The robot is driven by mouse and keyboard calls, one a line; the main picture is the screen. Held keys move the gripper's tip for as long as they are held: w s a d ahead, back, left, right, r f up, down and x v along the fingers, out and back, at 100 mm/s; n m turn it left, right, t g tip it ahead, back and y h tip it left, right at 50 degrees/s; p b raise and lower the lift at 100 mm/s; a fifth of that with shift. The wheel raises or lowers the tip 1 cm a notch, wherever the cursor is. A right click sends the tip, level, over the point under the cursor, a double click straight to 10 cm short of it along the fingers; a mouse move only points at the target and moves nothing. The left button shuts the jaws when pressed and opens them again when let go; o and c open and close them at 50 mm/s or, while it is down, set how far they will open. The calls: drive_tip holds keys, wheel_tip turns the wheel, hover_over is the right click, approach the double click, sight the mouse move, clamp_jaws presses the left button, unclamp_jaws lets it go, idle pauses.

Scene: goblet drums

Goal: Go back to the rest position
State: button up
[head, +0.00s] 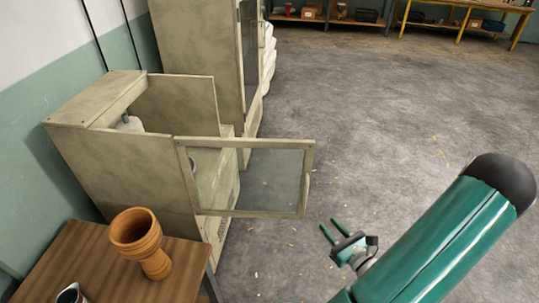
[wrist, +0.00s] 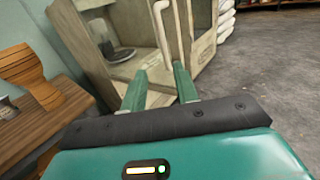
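My gripper (head: 330,227) is held out over the grey floor in the head view, to the right of the open cabinet door. Its two green fingers are apart with nothing between them. The wrist view shows the fingers (wrist: 160,78) spread and empty too, with the cabinet beyond them. An orange-brown goblet drum (head: 137,236) stands upright on the wooden table at lower left, apart from my gripper. It also shows at the left edge of the wrist view (wrist: 25,72).
The beige cabinet (head: 95,165) has its glass door (head: 268,180) swung out toward my arm. A metallic vessel (head: 72,295) is partly cut off on the wooden table (head: 62,258). A taller cabinet (head: 195,50) stands behind. The floor at right is clear.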

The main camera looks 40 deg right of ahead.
drive_tip(key=w+a+r+n+g+y, duration=0.4)
drive_tip(key=a+r+n+g+y, duration=0.25)
drive_tip(key=a+n, duration=0.45)
drive_tip(key=w+a+r+n+g+y, duration=0.3)
drive_tip(key=a+r+n+g+y, duration=0.3)
drive_tip(key=a+n, duration=0.5)
drive_tip(key=s+a+r+n+h, duration=0.1)
drive_tip(key=a+r+n+h, duration=0.3)
drive_tip(key=r+n, duration=0.3)
drive_tip(key=s+a+r+n+h, duration=0.1)
drive_tip(key=a+r+n+h, duration=0.3)
drive_tip(key=r+n+h, duration=0.2)
wheel_tip(320, 180, up, 3)
drive_tip(key=shift+s+a+f+n+h, duration=0.15)
drive_tip(key=shift+a+n+h, duration=0.25)
drive_tip(key=shift+n, duration=0.7)
drive_tip(key=shift+d, duration=0.15)
